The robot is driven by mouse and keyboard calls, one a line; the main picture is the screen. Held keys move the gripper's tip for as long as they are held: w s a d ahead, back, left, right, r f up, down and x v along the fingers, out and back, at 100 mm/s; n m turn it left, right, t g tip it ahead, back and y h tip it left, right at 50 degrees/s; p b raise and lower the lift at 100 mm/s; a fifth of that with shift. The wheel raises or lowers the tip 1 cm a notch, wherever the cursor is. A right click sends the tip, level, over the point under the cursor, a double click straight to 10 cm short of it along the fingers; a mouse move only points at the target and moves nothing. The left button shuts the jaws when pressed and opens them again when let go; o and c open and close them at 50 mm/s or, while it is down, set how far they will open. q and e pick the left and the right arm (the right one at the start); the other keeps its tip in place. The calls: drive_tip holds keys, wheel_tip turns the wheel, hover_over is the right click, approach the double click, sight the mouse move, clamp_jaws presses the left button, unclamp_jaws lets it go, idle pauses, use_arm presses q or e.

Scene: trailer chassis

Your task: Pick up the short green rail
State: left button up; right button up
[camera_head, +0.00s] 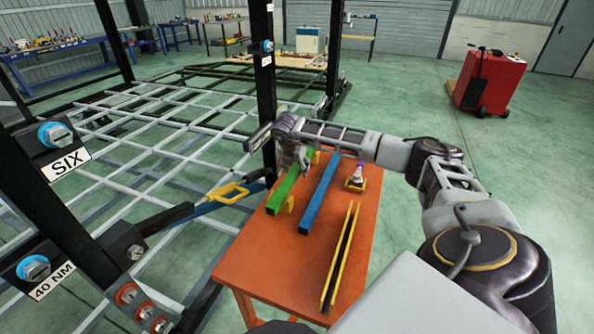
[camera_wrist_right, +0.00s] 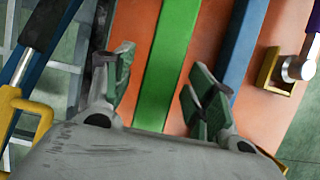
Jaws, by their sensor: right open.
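The short green rail (camera_head: 283,190) lies on the orange table (camera_head: 268,248), partly hidden by my right gripper in the head view. My right gripper (camera_head: 302,160) is over the far part of the rail. In the right wrist view the green rail (camera_wrist_right: 167,62) runs between the two fingers of the open right gripper (camera_wrist_right: 160,92). The fingers stand apart from it on both sides, and nothing is held. My left gripper is not in view.
A blue rail (camera_head: 320,195) lies right of the green one. A yellow-edged rail (camera_head: 341,258) lies nearer. A purple-topped tool (camera_head: 357,175) stands on a yellow holder.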

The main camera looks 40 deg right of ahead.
drive_tip(key=shift+c, duration=0.3)
clamp_jaws()
idle(0.4)
